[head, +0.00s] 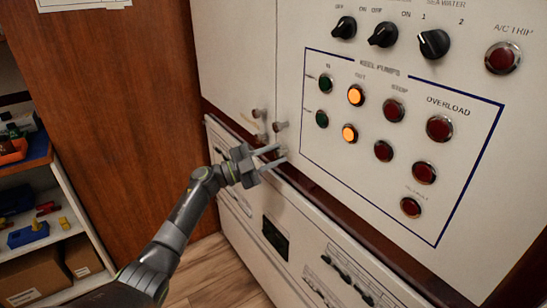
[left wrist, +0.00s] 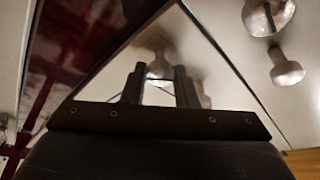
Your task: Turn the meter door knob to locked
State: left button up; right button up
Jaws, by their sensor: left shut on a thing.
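My left gripper (head: 278,156) reaches in from the left to the cabinet front, just below the corner of the blue-outlined panel. In the left wrist view a small rounded metallic knob (left wrist: 159,68) sits between the two fingers, and the gripper is shut on it. In the head view that knob is mostly hidden by the fingers. Which way the knob is turned cannot be told. More small metal knobs are just above the gripper: one on the right door's edge (head: 280,126) and others on the left door (head: 259,113). My right gripper is not in view.
The upper panel (head: 400,215) carries black rotary switches (head: 383,35) and several round lamps, two lit orange (head: 356,95). Below is a white front with a dark display (head: 275,237) and breaker rows (head: 345,275). A shelf with tools (head: 30,232) stands at left.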

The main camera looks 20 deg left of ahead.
pick_arm(q)
jog(key=m+g, duration=0.1)
jog(key=m, duration=0.2)
jog(key=m+g, duration=0.1)
jog(key=m, duration=0.1)
jog(key=m+y, duration=0.1)
jog(key=m, duration=0.1)
jog(key=shift+m+g+b, duration=0.3)
jog(key=shift+m+g, duration=0.1)
jog(key=shift+m, duration=0.3)
jog(key=o, duration=1)
jog(key=shift+r, duration=0.1)
